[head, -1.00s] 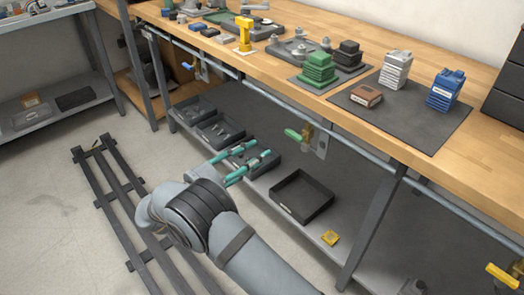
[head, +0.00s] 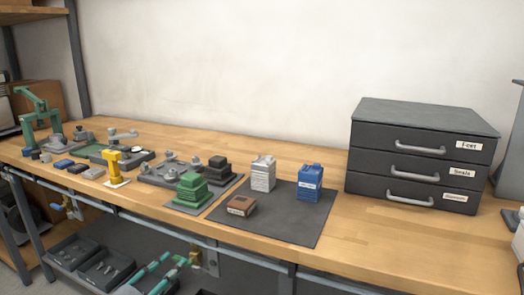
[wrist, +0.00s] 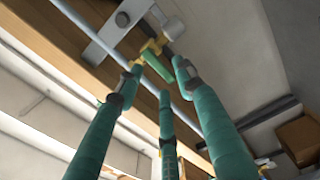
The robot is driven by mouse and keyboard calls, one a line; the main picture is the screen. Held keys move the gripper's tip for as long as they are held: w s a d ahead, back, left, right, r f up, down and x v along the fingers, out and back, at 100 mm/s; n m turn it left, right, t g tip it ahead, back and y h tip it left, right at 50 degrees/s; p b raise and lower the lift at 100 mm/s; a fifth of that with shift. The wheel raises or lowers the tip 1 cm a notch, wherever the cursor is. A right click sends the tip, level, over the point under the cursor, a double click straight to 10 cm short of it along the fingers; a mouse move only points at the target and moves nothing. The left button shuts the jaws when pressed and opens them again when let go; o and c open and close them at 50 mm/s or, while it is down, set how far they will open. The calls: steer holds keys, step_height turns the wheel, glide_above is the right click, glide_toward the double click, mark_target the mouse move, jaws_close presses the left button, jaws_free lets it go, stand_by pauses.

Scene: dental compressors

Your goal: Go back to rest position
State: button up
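My gripper (head: 172,268) shows at the bottom of the head view, below the front edge of the workbench (head: 410,233). Its teal fingers are spread apart with nothing between them. From these views I cannot tell whether a finger touches the valve. Most of my arm is outside the head view.
A pipe runs along the bench front. Black trays (head: 102,268) sit on the lower shelf near my gripper. On the bench are a dark mat (head: 285,226), green blocks (head: 191,188), a blue container (head: 310,182), a yellow tool (head: 113,164) and a drawer cabinet (head: 425,118).

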steer(key=shift+x, duration=0.85)
steer(key=shift+s, duration=0.1)
steer(key=v, duration=1.2)
steer(key=x, duration=1.2)
steer(key=shift+f+b, duration=0.1)
steer(key=shift+b, duration=0.3)
steer(key=shift+d+r+m+b, duration=0.15)
steer(key=shift+m+b, duration=0.25)
steer(key=shift+m, duration=0.4)
steer(key=shift+r+m+b, duration=0.3)
steer(key=shift+m+b, duration=0.1)
steer(key=shift+m, duration=0.4)
steer(key=shift+d+r+m+b, duration=0.15)
steer(key=shift+m+b, duration=0.25)
steer(key=shift+m, duration=0.4)
steer(key=shift+a, duration=0.1)
